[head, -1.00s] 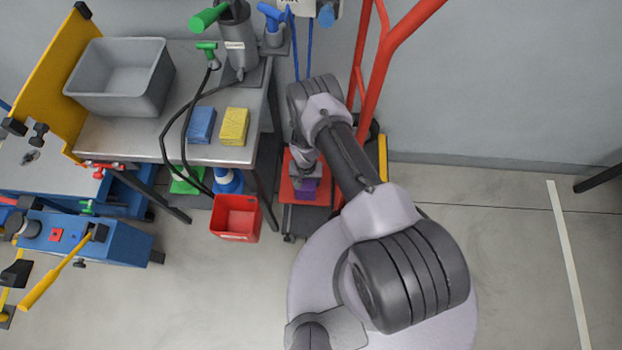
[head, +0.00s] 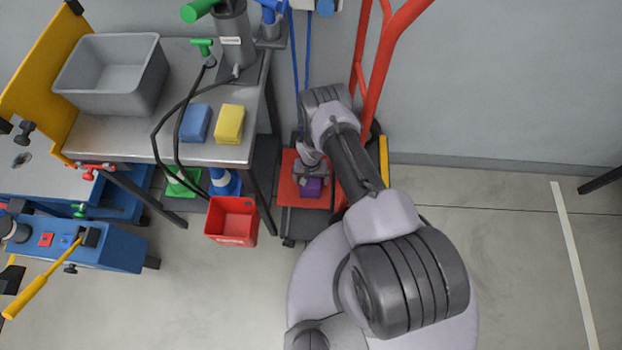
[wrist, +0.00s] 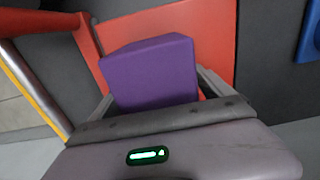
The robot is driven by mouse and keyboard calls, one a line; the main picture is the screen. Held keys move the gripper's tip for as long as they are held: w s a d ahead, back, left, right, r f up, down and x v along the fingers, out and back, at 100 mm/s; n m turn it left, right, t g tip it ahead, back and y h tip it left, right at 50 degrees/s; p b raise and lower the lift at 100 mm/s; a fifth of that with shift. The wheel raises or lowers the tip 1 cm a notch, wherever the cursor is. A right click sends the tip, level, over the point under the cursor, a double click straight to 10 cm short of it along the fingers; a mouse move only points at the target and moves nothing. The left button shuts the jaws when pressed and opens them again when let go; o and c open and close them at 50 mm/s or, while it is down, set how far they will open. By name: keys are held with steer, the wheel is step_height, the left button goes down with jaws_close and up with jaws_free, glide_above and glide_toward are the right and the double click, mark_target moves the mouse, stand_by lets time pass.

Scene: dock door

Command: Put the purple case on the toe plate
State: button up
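The purple case (head: 311,187) is at my gripper (head: 309,172), over the red toe plate (head: 287,193) of the hand truck in the head view. In the wrist view the purple case (wrist: 150,75) sits between the two fingers of my gripper (wrist: 155,88), slightly turned, and the fingers appear closed on its sides. The red toe plate (wrist: 218,40) lies behind and below it. The underside of the case is hidden, so I cannot tell whether it touches the plate.
The hand truck's red frame (head: 372,75) rises beside my arm. A red bin (head: 232,222) stands on the floor to the left. The bench (head: 150,140) holds a grey tub (head: 110,75), a blue block (head: 195,122) and a yellow block (head: 229,123). Open floor lies to the right.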

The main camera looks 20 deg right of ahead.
step_height(320, 180, up, 12)
steer(key=p, duration=0.5)
steer(key=shift+r+p, duration=0.2)
steer(key=shift+p, duration=0.2)
steer(key=shift+s+f, duration=0.1)
steer(key=shift+s, duration=0.05)
